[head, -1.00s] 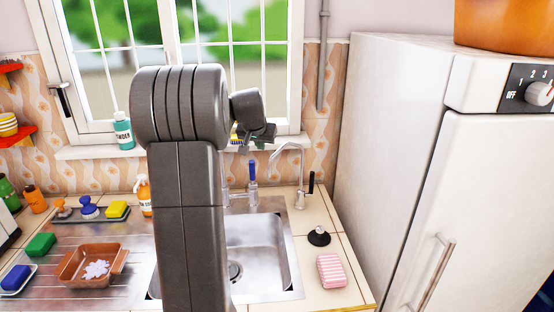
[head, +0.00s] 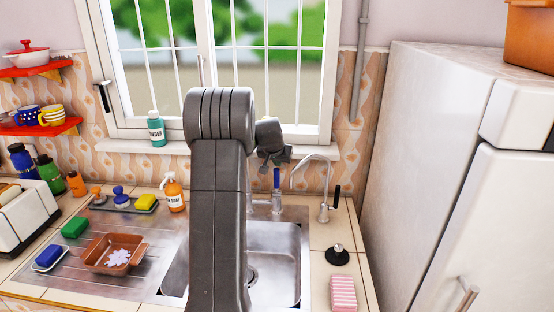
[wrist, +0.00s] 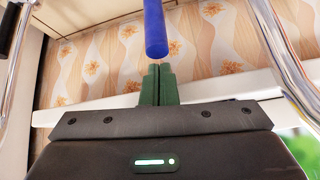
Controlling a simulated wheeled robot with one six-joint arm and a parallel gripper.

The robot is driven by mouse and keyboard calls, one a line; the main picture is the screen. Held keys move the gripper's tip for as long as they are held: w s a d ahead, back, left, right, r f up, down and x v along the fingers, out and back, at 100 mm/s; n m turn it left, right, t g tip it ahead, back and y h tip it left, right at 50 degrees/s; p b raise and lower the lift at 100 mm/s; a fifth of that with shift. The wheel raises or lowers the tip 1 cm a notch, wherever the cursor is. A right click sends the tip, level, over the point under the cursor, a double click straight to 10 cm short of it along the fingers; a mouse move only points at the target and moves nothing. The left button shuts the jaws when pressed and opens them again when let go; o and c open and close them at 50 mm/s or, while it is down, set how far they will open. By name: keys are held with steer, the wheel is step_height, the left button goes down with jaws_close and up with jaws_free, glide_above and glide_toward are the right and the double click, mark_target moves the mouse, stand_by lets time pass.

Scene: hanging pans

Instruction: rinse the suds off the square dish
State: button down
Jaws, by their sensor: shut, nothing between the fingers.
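The square dish (head: 98,263) is brown and sits on the metal drainboard left of the sink, with a white patch of suds (head: 118,258) inside it. My gripper (head: 277,160) is at the back of the sink, just above the blue tap lever (head: 277,179). In the wrist view my gripper (wrist: 158,72) has its green fingers together and empty. Their tips are close to the end of the blue lever (wrist: 155,32); I cannot tell if they touch. My arm hides part of the sink (head: 275,245) in the head view.
A curved metal spout (head: 318,158) with a black lever stands to the right of the blue lever. A soap bottle (head: 174,192), a green sponge (head: 75,227) and a blue sponge (head: 48,257) are on the left. A black plug (head: 337,255) and a pink striped sponge (head: 343,293) lie on the right.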

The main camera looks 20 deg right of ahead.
steer(key=shift+f+b, duration=0.1)
steer(key=shift+b, duration=0.2)
steer(key=shift+s+a+f+b, duration=0.1)
steer(key=shift+s+f+b, duration=0.15)
steer(key=shift+b, duration=0.8)
steer(key=shift+s+a+t+b, duration=0.15)
steer(key=shift+s+t+b, duration=0.15)
steer(key=shift+b, duration=0.7)
steer(key=shift+s+a+r+b, duration=0.25)
steer(key=shift+s+b, duration=0.25)
steer(key=shift+b, duration=0.25)
